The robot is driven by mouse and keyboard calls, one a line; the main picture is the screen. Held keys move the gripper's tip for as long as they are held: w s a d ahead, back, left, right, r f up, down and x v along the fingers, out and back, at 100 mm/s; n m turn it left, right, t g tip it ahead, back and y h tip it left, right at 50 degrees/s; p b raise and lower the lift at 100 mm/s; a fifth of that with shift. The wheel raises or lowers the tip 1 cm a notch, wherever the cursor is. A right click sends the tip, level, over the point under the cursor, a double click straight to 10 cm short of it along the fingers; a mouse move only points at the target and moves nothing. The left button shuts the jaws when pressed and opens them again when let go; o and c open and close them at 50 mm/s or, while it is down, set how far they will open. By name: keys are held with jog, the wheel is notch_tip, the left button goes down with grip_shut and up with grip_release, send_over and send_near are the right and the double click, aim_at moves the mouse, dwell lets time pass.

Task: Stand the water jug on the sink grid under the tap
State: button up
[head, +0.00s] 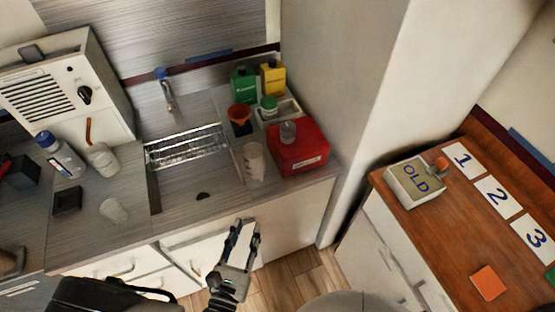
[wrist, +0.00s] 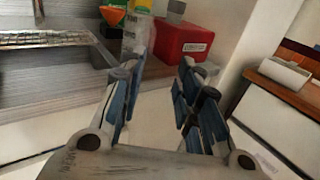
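A pale, translucent vessel that looks like the water jug (head: 254,162) stands upright on the counter to the right of the sink, beside a red box. It also shows in the wrist view (wrist: 137,36), beyond the left finger. The metal sink grid (head: 186,148) lies across the back of the sink, with the blue-topped tap (head: 166,92) behind and above it. Part of the grid shows in the wrist view (wrist: 45,40) at the upper left. My gripper (head: 243,228) is open and empty, in front of the counter edge and apart from the jug. Its two fingers also show in the wrist view (wrist: 161,72).
The red box (head: 300,148), an orange funnel-like item (head: 239,114), and green (head: 244,86) and yellow (head: 272,78) bottles crowd the jug's right and back. A tall wall stands further right. A clear cup (head: 113,210) and a white container (head: 103,159) stand left of the sink.

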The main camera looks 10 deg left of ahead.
jog(key=y+b, duration=0.1)
jog(key=b, duration=0.1)
send_near(261, 177)
jog(key=w, duration=0.4)
jog(key=shift+n, duration=0.4)
jog(key=shift+w+d+f+b, duration=0.15)
jog(key=shift+w+b, duration=0.65)
jog(key=shift+w, duration=1.7)
jog(key=shift+c, duration=0.3)
grip_shut()
